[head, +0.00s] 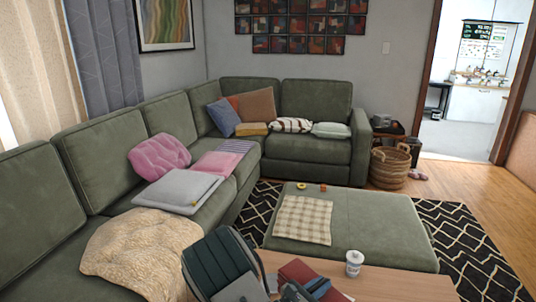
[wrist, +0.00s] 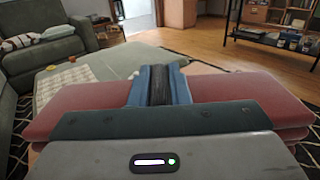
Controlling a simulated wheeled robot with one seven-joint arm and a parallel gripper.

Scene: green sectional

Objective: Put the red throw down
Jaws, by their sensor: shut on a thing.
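The red throw (head: 300,270) is a folded, dull red bundle at the bottom of the head view, partly hidden by my arm. In the wrist view the throw (wrist: 235,88) spreads to both sides of my gripper (wrist: 158,85), whose blue fingers are shut on its middle. My gripper also shows at the bottom of the head view (head: 318,287). The throw is over or on the wooden table (head: 400,285); I cannot tell whether its underside touches the wood.
A white cup (head: 354,263) stands on the table just right of the throw. Behind is a green ottoman (head: 375,230) with a checked cloth (head: 303,220) and small items. The green sectional (head: 110,160) holds cushions and a beige blanket (head: 140,250). A wicker basket (head: 390,168) stands farther back.

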